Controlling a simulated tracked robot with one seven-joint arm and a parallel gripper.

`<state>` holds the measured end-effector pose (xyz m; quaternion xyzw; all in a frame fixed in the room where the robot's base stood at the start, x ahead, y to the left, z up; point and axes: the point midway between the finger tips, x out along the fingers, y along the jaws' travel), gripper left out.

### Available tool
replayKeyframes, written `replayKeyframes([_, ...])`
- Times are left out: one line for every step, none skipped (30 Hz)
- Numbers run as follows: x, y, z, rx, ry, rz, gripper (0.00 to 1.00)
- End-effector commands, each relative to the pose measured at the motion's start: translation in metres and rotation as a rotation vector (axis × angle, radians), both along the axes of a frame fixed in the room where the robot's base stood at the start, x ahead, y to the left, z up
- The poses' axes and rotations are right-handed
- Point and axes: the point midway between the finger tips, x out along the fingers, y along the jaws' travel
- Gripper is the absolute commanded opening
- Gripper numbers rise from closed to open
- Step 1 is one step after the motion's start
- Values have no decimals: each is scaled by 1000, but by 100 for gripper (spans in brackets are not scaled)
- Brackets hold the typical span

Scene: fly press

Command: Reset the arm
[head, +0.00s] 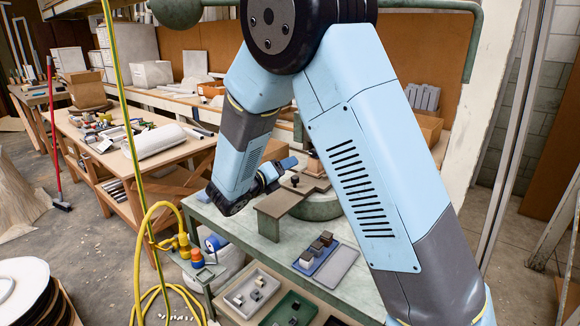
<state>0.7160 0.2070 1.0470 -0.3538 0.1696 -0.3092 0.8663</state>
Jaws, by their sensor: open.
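The fly press's grey-green swing arm shows at the top, behind my elbow. Its ball weight (176,12) is at the left, and its curved handle bar (474,42) bends down at the right. My arm hides the middle of this bar and most of the press body. The press's rounded green base (318,207) shows on the green bench (265,248), with a brown plate (284,198) beside it. My gripper (284,167) is small and partly hidden beyond my wrist, near the press's work area. It is open, apart from the swing arm, with nothing visibly held.
A blue tray (303,268) with several dark blocks and a grey tray (337,267) lie on the bench front. Bins (240,311) sit lower down. A yellow-green hose (139,215) hangs at the left. A cluttered wooden workbench (185,158) stands behind. Open floor (75,235) lies left.

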Motion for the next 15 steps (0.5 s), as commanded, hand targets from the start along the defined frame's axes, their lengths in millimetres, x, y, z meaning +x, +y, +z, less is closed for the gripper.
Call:
replayKeyframes([-1, 1, 0, 0, 0, 0, 57])
replayKeyframes([-1, 1, 0, 0, 0, 0, 57])
replayKeyframes([-2, 1, 0, 0, 0, 0, 57])
replayKeyframes([-2, 2, 0, 0, 0, 0, 57])
replayKeyframes([-2, 1, 0, 0, 0, 0, 57])
replayKeyframes([-2, 1, 0, 0, 0, 0, 57])
replayKeyframes([-2, 1, 0, 0, 0, 0, 57])
replayKeyframes([-2, 1, 0, 0, 0, 0, 57])
replayKeyframes([-2, 1, 0, 0, 0, 0, 57])
replayKeyframes([-2, 1, 0, 1, 0, -1, 57])
replayKeyframes([-2, 0, 1, 5, -2, -4, 57])
replayKeyframes([-2, -3, 2, 16, -5, -13, 57])
replayKeyframes([-3, -7, 4, 29, -8, -23, 57])
replayKeyframes([-4, -12, 6, 48, -14, -37, 57])
replayKeyframes([-7, -21, 11, 80, -22, -62, 57])
